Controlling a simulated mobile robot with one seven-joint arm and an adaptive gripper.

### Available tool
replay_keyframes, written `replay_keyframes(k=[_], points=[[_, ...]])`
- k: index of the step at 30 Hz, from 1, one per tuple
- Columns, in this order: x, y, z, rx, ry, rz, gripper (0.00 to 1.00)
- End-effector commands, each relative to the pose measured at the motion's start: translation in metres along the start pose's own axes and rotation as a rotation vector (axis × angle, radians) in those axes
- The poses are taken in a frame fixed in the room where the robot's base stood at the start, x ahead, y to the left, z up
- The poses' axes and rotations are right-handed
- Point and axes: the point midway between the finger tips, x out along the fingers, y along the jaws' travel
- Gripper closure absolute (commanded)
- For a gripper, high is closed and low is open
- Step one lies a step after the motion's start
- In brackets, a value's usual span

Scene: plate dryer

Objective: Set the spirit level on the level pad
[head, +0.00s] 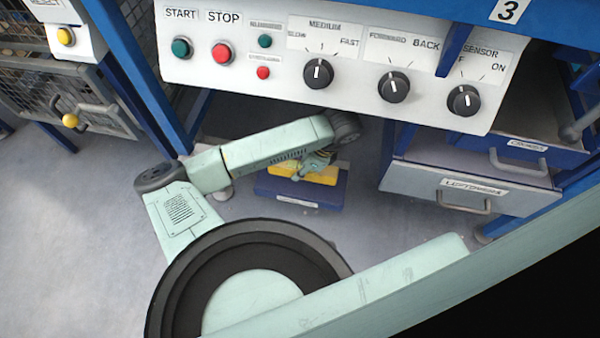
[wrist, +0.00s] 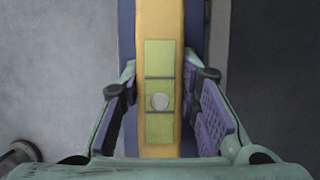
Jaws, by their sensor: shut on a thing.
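The spirit level is a yellow bar (head: 318,174) with a green vial strip and a round bubble, seen from above in the wrist view (wrist: 159,55). My gripper (head: 316,163) is shut on it, with one finger on each long side in the wrist view (wrist: 165,85). The level pad, a low dark-blue block (head: 300,192) with a white label on its front, is directly below the level. Blue strips of it show along both sides of the bar in the wrist view (wrist: 127,45), roughly parallel to it. I cannot tell whether the level touches the pad.
A white control panel (head: 345,80) with buttons and knobs overhangs behind my arm. Labelled drawers (head: 465,190) stand to the right of the pad. A blue frame post (head: 140,100) and wire-mesh cage (head: 70,95) are at the left. Grey floor (head: 70,230) is clear at the left.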

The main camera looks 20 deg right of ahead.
Motion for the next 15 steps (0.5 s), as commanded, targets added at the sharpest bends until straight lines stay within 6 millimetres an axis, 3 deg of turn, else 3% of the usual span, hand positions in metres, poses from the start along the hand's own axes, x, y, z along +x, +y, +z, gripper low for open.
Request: replay_keyframes(k=[6,13,14,15], points=[[0.029,0.001,-0.012,0.000,0.000,0.002,1.00],[0.030,0.001,-0.013,0.000,0.000,0.001,1.00],[0.030,0.001,-0.013,0.001,0.000,0.001,0.69],[0.030,0.001,-0.013,0.001,0.000,0.001,0.67]])
